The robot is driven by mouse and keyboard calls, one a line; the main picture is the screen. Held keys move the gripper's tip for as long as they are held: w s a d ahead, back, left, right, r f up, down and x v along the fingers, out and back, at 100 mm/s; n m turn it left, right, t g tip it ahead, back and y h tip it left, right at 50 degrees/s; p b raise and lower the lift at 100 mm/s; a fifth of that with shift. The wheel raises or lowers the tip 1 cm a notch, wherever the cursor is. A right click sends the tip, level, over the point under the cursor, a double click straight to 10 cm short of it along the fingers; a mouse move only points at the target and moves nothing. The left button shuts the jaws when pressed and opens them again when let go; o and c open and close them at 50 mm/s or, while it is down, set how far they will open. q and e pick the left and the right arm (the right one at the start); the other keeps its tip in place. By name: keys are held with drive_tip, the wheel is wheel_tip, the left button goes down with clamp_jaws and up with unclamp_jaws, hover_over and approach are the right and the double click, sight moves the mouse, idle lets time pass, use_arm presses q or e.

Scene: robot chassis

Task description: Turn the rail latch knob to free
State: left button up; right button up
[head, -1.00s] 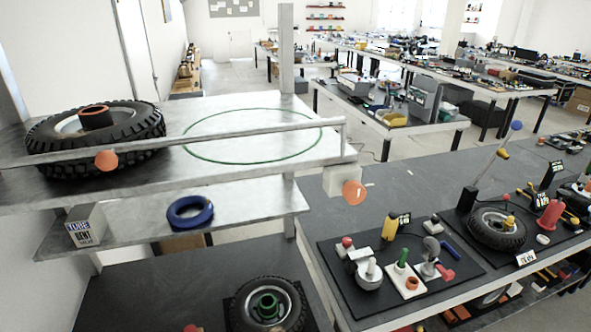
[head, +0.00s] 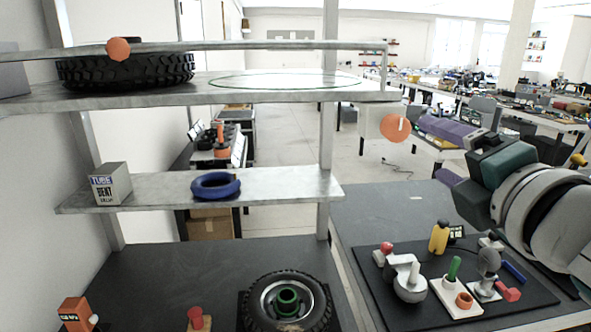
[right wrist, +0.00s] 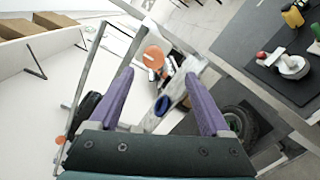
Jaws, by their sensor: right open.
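The rail latch knob (head: 396,128) is a round orange disc with a small white mark. It sits at the right end of the upper shelf, below the end of the grey rail (head: 250,46). My right gripper (head: 436,150) is to the right of the knob, with its purple fingers spread apart and pointing left. In the right wrist view the knob (right wrist: 154,58) shows ahead of the gap between the open fingers (right wrist: 158,75), apart from them. My left gripper is not in view.
A second orange knob (head: 119,48) is on the rail's left part. A tyre (head: 125,70) lies on the upper shelf behind the rail. A blue ring (head: 216,186) and a grey box (head: 111,184) stand on the lower shelf. A black mat (head: 535,294) with several parts lies below my right arm.

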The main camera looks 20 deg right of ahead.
sight(400, 131)
drive_tip(key=shift+n+t+y, duration=0.4)
drive_tip(key=shift+n, duration=0.5)
drive_tip(key=x, duration=0.3)
drive_tip(key=p+x, duration=0.1)
drive_tip(key=x, duration=0.5)
drive_tip(key=shift+w+a, duration=0.3)
drive_tip(key=shift+w, duration=0.05)
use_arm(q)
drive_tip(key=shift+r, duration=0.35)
use_arm(e)
drive_tip(key=shift+w+d, duration=0.15)
drive_tip(key=shift+w, duration=0.4)
drive_tip(key=shift+c, duration=0.3)
clamp_jaws()
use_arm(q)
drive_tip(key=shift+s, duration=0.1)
